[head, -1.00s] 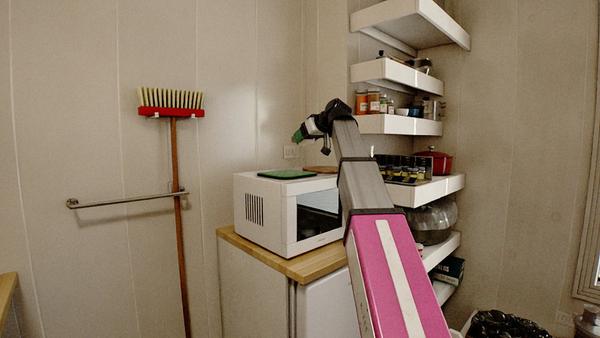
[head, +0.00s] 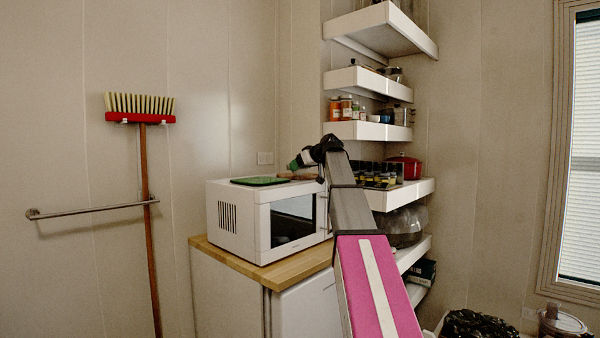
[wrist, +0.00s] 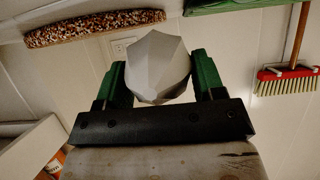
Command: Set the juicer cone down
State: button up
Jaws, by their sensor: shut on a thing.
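The juicer cone (wrist: 158,68) is a pale grey, faceted, pointed piece in the wrist view. My gripper (wrist: 160,82) has its green fingers shut on the cone, one on each side. In the head view my gripper (head: 294,164) is just above the back of the white microwave's top, and I cannot make out the cone there. Whether the cone touches anything beneath it cannot be told.
The white microwave (head: 236,213) stands on a wood counter (head: 240,256). A green board (head: 260,181) and a brown speckled slab (wrist: 92,28) lie on its top. Shelves (head: 370,131) with jars stand close right of my arm. A broom (head: 150,230) hangs on the left wall.

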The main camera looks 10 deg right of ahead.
jog(key=shift+f, duration=1)
jog(key=shift+f, duration=0.15)
jog(key=o, duration=1.1)
